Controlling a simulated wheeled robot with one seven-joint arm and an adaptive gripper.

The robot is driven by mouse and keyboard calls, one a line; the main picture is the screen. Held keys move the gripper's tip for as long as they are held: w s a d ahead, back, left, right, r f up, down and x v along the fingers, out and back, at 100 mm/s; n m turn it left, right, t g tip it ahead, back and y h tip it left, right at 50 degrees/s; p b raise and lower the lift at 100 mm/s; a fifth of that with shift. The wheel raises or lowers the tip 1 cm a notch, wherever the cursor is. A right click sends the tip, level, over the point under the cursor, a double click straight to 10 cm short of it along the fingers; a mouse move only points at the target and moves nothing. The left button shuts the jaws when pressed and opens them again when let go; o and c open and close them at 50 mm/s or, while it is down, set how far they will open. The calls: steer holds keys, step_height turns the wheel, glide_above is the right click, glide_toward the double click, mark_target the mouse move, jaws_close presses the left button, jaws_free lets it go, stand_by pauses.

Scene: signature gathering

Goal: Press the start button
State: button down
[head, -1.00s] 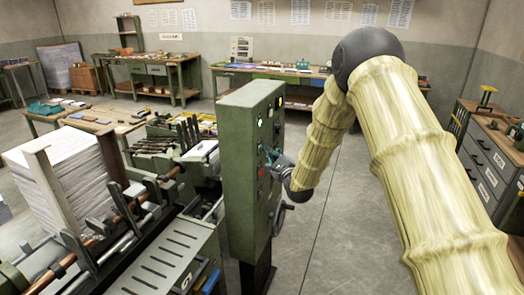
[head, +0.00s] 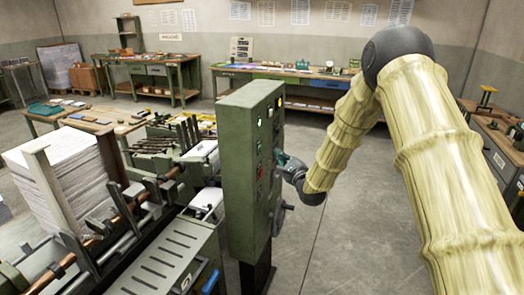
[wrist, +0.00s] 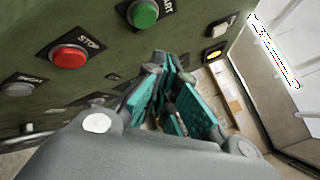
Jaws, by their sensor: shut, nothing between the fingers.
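The green start button (wrist: 143,13) sits on the machine's green control panel (wrist: 60,18), at the top of the wrist view; its label is partly cut off. The red STOP button (wrist: 69,56) is to its left. In the head view the panel (head: 240,170) stands at the centre, its button face seen at a steep angle. My gripper (wrist: 160,66) is shut and empty, its teal fingers pointing toward the panel below the green button. I cannot tell whether the tips touch the panel. In the head view my gripper (head: 283,160) is beside the panel's right face.
An amber lamp (wrist: 214,55) glows near the panel's edge. A handwheel (head: 281,210) sticks out low on the panel. A paper stack (head: 65,180) and machine rails lie left. Workbenches (head: 300,72) line the back; the floor right of the panel is clear.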

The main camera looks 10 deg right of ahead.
steer(key=shift+s+d, duration=0.6)
steer(key=shift+d, duration=0.25)
steer(key=s+a+f+n+g+h, duration=0.1)
steer(key=s+a+f+n+g, duration=0.2)
steer(key=s+f, duration=0.7)
steer(key=s+a+f+n+g+b, duration=0.1)
steer(key=s+f+n+g, duration=0.35)
steer(key=s+f, duration=0.55)
steer(key=s+a+f+n+g+h, duration=0.15)
steer(key=s+f+n, duration=0.4)
steer(key=f, duration=0.75)
steer(key=s+f+n+g, duration=0.3)
steer(key=s, duration=0.9)
steer(key=s+f+n+g+b, duration=0.1)
steer(key=s+f+n+g, duration=0.2)
steer(key=s, duration=0.9)
steer(key=s+f+n+g, duration=0.3)
steer(key=s+n, duration=0.1)
steer(key=s, duration=0.8)
steer(key=shift+s+a+f+n+g+h, duration=0.3)
steer(key=shift+s+a+f+n+h, duration=0.05)
steer(key=shift+s+f+n, duration=0.05)
